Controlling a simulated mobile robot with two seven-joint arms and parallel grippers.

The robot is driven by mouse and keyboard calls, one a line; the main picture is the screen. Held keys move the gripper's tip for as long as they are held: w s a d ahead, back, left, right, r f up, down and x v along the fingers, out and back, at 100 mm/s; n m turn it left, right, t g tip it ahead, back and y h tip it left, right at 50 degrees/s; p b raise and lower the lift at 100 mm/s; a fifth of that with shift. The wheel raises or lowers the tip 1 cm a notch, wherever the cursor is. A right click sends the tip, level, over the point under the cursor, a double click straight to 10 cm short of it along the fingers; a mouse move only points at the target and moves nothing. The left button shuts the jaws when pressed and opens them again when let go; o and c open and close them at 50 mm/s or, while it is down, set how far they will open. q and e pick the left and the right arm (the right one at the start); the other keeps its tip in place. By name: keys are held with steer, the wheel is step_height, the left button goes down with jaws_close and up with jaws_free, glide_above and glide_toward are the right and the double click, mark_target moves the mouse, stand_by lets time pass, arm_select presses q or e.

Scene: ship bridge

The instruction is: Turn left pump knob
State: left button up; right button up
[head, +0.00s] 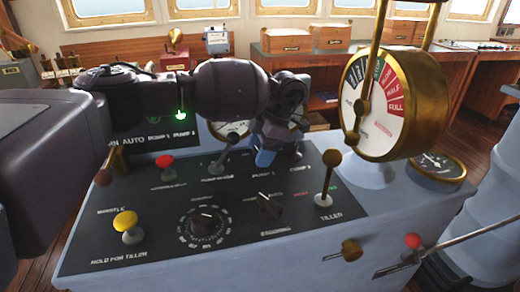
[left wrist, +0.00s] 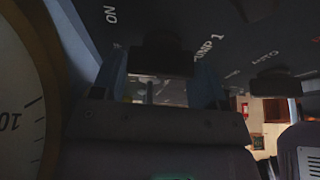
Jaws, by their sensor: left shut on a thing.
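The pump knob (left wrist: 163,52) is dark and sits on the dark panel (left wrist: 235,35) beside the printed PUMP 1 label in the left wrist view. My left gripper (left wrist: 160,82) has its two blue-grey fingers on either side of this knob and is shut on it. In the head view my left gripper (head: 268,152) reaches down to the back part of the console top. The gripper hides the knob there. A second dark knob (left wrist: 275,84) is to the right in the left wrist view, apart from the fingers. My right gripper is not in view.
The console top (head: 130,200) holds a yellow knob (head: 125,222), a round dial (head: 207,222), a dark switch (head: 269,205) and a tiller lever (head: 327,175). A brass telegraph (head: 385,100) stands close to the right of my left gripper. A gauge (left wrist: 22,110) is at the left wrist view's edge.

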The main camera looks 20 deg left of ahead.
arm_select(q)
steer(key=o, duration=0.9)
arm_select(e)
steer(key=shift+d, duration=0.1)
arm_select(q)
steer(key=shift+r, duration=0.15)
